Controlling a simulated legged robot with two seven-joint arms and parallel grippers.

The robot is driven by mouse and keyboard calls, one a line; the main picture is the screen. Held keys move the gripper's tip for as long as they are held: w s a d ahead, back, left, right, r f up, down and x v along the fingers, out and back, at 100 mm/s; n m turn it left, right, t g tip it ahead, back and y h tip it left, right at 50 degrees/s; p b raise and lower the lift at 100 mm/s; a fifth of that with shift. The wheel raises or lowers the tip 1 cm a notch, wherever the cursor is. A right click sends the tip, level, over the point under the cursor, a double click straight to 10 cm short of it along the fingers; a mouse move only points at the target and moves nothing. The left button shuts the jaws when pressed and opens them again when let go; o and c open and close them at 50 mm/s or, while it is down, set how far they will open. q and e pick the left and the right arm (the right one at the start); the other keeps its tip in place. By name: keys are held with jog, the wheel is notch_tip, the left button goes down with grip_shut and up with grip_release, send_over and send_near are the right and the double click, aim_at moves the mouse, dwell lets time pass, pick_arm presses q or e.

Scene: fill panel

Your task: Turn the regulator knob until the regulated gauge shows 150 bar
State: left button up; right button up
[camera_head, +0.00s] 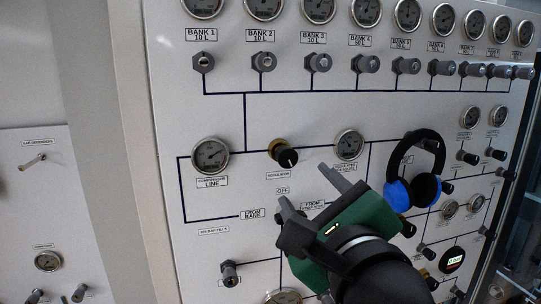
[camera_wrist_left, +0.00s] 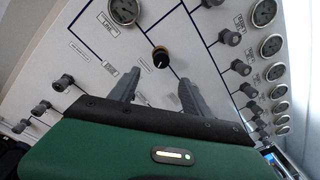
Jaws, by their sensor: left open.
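The regulator knob (camera_head: 284,153) is a black knob on a brass base, on the white panel between two gauges. It also shows in the left wrist view (camera_wrist_left: 160,58), beyond the fingertips. The regulated pressure gauge (camera_head: 349,145) is to the right of the knob; its reading is too small to tell. My left gripper (camera_head: 308,192) is green with grey fingers. It is open and empty, just below the knob in the head view and apart from it. In the left wrist view the knob lies between and ahead of the two spread fingers (camera_wrist_left: 158,82). My right gripper is not in view.
The compressor line gauge (camera_head: 210,155) is left of the knob. A blue and black headset (camera_head: 415,180) hangs on the panel to the right. Bank valves (camera_head: 203,62) and gauges (camera_head: 319,10) line the top. A grey valve (camera_head: 229,272) is at lower left.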

aim_at(289, 159)
pick_arm(q)
jog(key=p+x, duration=0.1)
jog(key=x, duration=0.3)
jog(key=p+x, duration=0.2)
jog(key=x, duration=0.3)
jog(key=p+x, duration=0.2)
jog(key=x, duration=0.3)
jog(key=shift+w+d, duration=0.1)
jog(key=shift+d, duration=0.15)
jog(key=shift+w+a, duration=0.2)
jog(key=shift+w, duration=0.15)
jog(key=shift+d, duration=0.2)
jog(key=c, duration=0.6)
grip_shut()
jog(key=shift+m+p, duration=0.4)
jog(key=shift+m, duration=0.1)
